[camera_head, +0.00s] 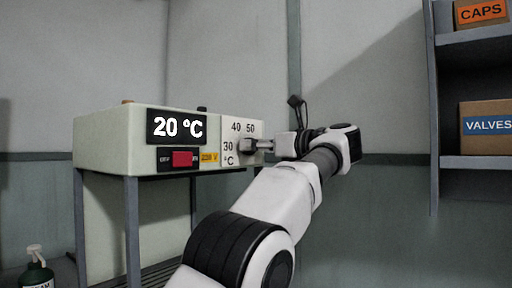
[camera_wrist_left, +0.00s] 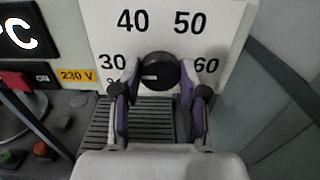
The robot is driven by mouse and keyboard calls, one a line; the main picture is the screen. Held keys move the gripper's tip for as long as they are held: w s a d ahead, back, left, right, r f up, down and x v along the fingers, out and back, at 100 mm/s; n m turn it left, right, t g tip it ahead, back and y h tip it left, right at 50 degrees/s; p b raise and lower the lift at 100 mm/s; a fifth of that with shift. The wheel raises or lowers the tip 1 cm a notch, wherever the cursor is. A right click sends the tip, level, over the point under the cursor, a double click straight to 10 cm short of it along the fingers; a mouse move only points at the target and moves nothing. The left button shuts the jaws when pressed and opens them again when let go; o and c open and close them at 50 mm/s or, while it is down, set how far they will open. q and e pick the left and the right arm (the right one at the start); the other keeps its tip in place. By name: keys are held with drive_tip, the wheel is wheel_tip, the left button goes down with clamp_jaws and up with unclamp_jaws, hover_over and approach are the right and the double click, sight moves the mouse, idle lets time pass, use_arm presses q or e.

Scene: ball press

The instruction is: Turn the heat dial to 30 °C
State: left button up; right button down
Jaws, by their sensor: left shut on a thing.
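The heat dial (camera_wrist_left: 160,70) is a round black knob on a white scale plate (camera_wrist_left: 218,15). The plate shows 30, 40, 50 and 60 around it. A small pale mark shows on the knob's face, left of its middle. My left gripper (camera_wrist_left: 159,80) is shut on the dial, one finger on each side. In the head view my left gripper (camera_head: 258,146) reaches the plate from the right and hides most of the dial. The display (camera_head: 177,126) on the pale box (camera_head: 107,145) reads 20 °C. My right gripper is in neither view.
A red switch (camera_head: 182,159) and a yellow 230 V label (camera_head: 209,156) sit left of the plate. Shelves with a CAPS box (camera_head: 482,13) and a VALVES box (camera_head: 486,127) stand at the right. A green bottle (camera_head: 36,275) stands at lower left.

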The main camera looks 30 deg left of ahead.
use_arm(q)
drive_tip(key=shift+f, duration=0.1)
drive_tip(key=o, duration=1.1)
drive_tip(key=shift+o, duration=0.2)
drive_tip(key=shift+d, duration=0.1)
drive_tip(key=d, duration=0.7)
drive_tip(key=shift+s, duration=0.25)
drive_tip(key=shift+d, duration=0.15)
